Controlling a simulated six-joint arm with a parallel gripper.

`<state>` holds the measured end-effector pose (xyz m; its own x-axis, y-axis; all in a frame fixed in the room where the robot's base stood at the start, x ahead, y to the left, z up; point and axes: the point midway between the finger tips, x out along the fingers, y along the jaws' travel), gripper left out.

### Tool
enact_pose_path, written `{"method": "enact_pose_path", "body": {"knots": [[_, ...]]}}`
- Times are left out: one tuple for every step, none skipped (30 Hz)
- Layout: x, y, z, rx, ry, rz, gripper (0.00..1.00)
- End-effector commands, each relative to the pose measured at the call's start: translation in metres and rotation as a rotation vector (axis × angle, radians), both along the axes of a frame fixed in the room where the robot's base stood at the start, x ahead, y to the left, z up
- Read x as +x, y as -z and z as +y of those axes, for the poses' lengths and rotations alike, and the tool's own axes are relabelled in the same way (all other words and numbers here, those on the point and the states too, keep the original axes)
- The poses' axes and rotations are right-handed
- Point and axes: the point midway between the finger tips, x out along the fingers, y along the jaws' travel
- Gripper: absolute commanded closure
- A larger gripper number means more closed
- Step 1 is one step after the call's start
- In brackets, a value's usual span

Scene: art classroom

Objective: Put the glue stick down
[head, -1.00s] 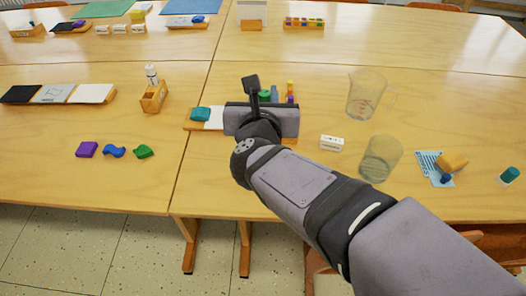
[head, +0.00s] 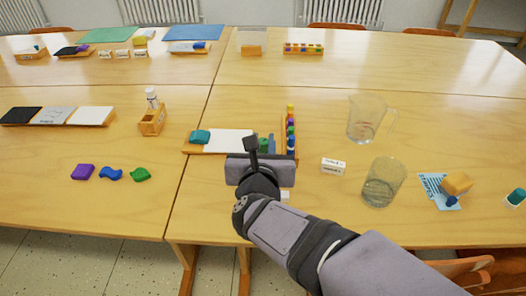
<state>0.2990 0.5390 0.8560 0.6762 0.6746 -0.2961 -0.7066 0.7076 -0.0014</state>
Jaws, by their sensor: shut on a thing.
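My gripper (head: 260,171) is seen from behind, over the near part of the right-hand table, just in front of a wooden tray (head: 193,150). Its body hides its fingers and most of what they are shut on. A small white piece (head: 285,195) shows at its lower right, probably an end of the held glue stick. I cannot tell whether it touches the table. A white bottle with a dark cap (head: 152,98) stands by a wooden holder (head: 152,122) on the left.
A white box (head: 333,165), a glass jug (head: 365,118) and a glass beaker (head: 382,182) stand to the right. Bare table lies left of my gripper.

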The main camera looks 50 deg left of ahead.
Motion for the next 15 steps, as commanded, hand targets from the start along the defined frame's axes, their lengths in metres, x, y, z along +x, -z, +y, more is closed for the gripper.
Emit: {"method": "enact_pose_path", "body": {"knots": [[0.0, 0.011, 0.0, -0.004, 0.0, -0.001, 1.0], [0.0, 0.014, 0.0, -0.003, 0.0, 0.0, 1.0], [0.0, 0.019, 0.0, -0.002, 0.001, -0.001, 1.0], [0.0, 0.021, 0.0, -0.002, 0.0, -0.002, 1.0], [0.0, 0.023, 0.0, -0.001, 0.001, -0.001, 1.0], [0.0, 0.025, 0.0, 0.0, 0.001, 0.0, 1.0], [0.0, 0.026, 0.0, 0.001, 0.0, -0.001, 1.0], [0.0, 0.026, 0.0, 0.001, 0.0, -0.001, 1.0], [0.0, 0.026, 0.0, 0.001, 0.0, -0.001, 1.0], [0.0, 0.026, 0.0, 0.002, 0.0, -0.001, 1.0], [0.0, 0.026, 0.0, 0.002, 0.0, -0.001, 1.0], [0.0, 0.026, 0.0, 0.002, 0.0, -0.001, 1.0], [0.0, 0.026, 0.0, 0.002, 0.0, -0.001, 1.0], [0.0, 0.026, 0.0, 0.002, 0.0, -0.001, 1.0], [0.0, 0.026, 0.0, 0.002, 0.0, -0.001, 1.0]]}}
